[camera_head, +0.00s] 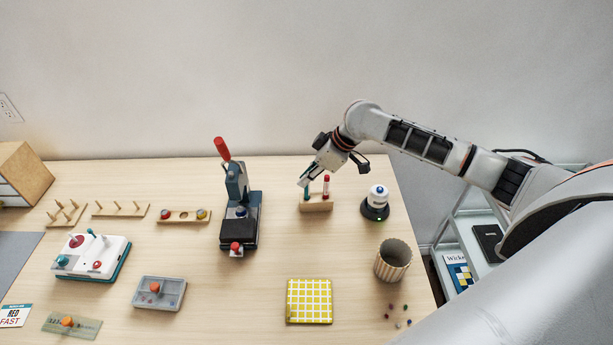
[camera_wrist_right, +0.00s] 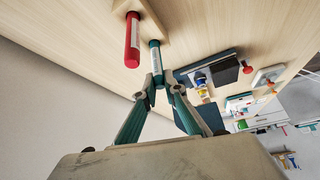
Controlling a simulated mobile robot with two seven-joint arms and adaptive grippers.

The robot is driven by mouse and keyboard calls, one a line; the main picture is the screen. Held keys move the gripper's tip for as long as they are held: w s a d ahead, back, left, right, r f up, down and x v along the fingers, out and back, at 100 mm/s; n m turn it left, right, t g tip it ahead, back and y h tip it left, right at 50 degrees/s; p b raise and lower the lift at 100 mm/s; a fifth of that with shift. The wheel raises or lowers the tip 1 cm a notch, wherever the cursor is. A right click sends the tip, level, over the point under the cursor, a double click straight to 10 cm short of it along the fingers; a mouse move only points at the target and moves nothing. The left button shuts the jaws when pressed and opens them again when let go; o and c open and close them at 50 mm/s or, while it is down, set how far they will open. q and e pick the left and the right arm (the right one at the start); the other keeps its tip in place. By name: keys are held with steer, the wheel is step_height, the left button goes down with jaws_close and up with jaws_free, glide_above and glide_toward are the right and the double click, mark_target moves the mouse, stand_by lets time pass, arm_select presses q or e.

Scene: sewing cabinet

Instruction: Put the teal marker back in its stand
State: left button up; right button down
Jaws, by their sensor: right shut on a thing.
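The teal marker (camera_wrist_right: 156,64) is between the fingertips of my right gripper (camera_wrist_right: 158,92) in the wrist view. In the head view the marker (camera_head: 307,193) shows just below my right gripper (camera_head: 306,180). The gripper is shut on the marker's near end. The marker's far end meets or overlaps the wooden stand (camera_head: 316,206); I cannot tell how deep it sits. The stand also shows in the wrist view (camera_wrist_right: 150,22). A red marker (camera_head: 326,186) stands upright in the same stand, to the right of the teal one. My left gripper is not in view.
A dark press with a red handle (camera_head: 236,190) stands to the left. A ribbed cup (camera_head: 393,260) and a yellow checked pad (camera_head: 309,301) are nearer. The table between stand and pad is clear.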

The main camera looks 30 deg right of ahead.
steer(key=c, duration=2)
jaws_free()
steer(key=v, duration=1.2)
